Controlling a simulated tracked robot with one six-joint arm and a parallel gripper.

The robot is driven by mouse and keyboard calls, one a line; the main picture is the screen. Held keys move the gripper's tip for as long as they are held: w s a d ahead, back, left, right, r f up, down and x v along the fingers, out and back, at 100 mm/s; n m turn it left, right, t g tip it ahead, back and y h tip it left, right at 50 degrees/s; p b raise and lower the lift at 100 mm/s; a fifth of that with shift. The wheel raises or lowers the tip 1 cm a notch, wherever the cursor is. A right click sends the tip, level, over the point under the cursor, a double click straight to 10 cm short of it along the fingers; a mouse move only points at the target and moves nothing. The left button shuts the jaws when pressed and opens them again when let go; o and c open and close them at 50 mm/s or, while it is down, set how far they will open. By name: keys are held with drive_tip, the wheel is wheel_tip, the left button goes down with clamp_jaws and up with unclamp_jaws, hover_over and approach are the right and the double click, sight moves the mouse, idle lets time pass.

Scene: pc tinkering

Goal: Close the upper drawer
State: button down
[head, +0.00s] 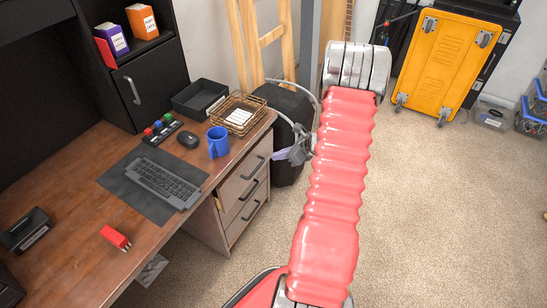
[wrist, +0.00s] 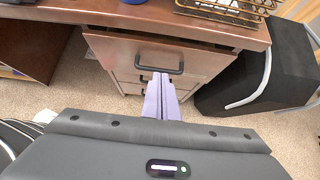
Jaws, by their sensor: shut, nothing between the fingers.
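The upper drawer (wrist: 115,52) is the top one of a stack under the desk's right end. Its front seems to stand slightly out, with a dark gap under the desktop in the wrist view; how far is hard to tell. Its dark bar handle (wrist: 178,69) faces me. It also shows in the head view (head: 236,181). My gripper (wrist: 160,76) has lavender fingers, shut and empty. They point at the drawer front, and their tips overlap the handle in the wrist view. I cannot tell whether they touch. In the head view my gripper (head: 283,155) is right of the drawers.
Two lower drawers (head: 240,213) sit beneath. A black bin (head: 287,105) stands close to the right of the desk. On the desktop (head: 75,255) are a blue mug (head: 217,142), a wire basket (head: 222,112) and a keyboard (head: 163,182). Carpet in front of the drawers is clear.

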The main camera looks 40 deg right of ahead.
drive_tip(key=c, duration=2.5)
unclamp_jaws()
drive_tip(key=shift+o, duration=1)
drive_tip(key=shift+a+r, duration=0.1)
drive_tip(key=shift+r, duration=0.1)
drive_tip(key=shift+o, duration=1.1)
drive_tip(key=w+a+r+n+g+y, duration=0.1)
drive_tip(key=w+a+r+n, duration=0.2)
drive_tip(key=a+r+n, duration=0.3)
drive_tip(key=a+r, duration=0.4)
drive_tip(key=shift+w+a+n+y, duration=0.15)
drive_tip(key=shift+a+n+y, duration=0.1)
drive_tip(key=shift+n+y, duration=0.15)
drive_tip(key=s+a+r+n+g, duration=0.2)
drive_tip(key=a+r+n, duration=0.7)
drive_tip(key=a, duration=0.5)
drive_tip(key=s+a+r+n+h, duration=0.2)
drive_tip(key=s+a+r+n, duration=0.4)
drive_tip(key=s+a+n, duration=0.1)
drive_tip(key=s+a+r+n+h, duration=0.2)
drive_tip(key=s+a+r+n, duration=0.5)
drive_tip(key=s+n, duration=0.3)
drive_tip(key=shift+s+a, duration=0.25)
drive_tip(key=shift+s, duration=0.65)
drive_tip(key=shift+a+r, duration=0.1)
